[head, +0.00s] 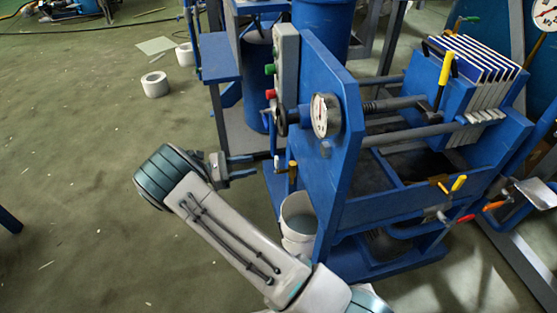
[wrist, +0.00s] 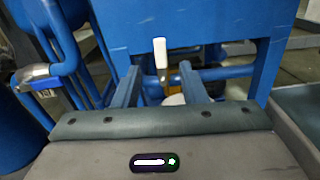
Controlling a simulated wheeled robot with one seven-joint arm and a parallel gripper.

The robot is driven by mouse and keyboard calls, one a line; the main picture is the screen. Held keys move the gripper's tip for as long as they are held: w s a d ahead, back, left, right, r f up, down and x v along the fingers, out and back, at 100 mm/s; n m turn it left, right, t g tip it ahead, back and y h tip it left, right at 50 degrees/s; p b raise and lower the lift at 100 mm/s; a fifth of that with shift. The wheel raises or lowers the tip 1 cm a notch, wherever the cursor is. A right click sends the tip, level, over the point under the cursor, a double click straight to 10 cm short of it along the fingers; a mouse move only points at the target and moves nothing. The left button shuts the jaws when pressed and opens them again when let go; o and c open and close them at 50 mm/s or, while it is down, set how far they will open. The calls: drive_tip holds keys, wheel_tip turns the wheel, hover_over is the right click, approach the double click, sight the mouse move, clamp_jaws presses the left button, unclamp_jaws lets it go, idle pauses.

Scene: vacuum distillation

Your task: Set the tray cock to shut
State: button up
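A small cock with a white lever handle (wrist: 160,50) and a brass body is on the near side of the blue press frame. Its lever points upward in the wrist view. It also shows in the head view (head: 292,165), at the frame's left end above a white bucket (head: 298,238). None of the cocks is labelled, but this one is straight in front of my gripper. My gripper (head: 254,158) is open, its fingers pointing right toward the cock. In the wrist view the two fingers (wrist: 161,72) stand apart on either side of the cock's line. I cannot tell whether they touch it.
The blue press frame (head: 345,205) with a pressure gauge (head: 325,115) stands close beyond my gripper. Yellow (head: 459,183) and red (head: 466,218) handles are farther right. A pipe with a blue lever (wrist: 45,92) is at the wrist view's left. The floor left of my arm is clear.

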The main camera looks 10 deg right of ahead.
sight(276, 166)
drive_tip(key=d+b, duration=0.2)
drive_tip(key=d, duration=0.9)
drive_tip(key=shift+d+b, duration=0.25)
drive_tip(key=shift+b, duration=0.05)
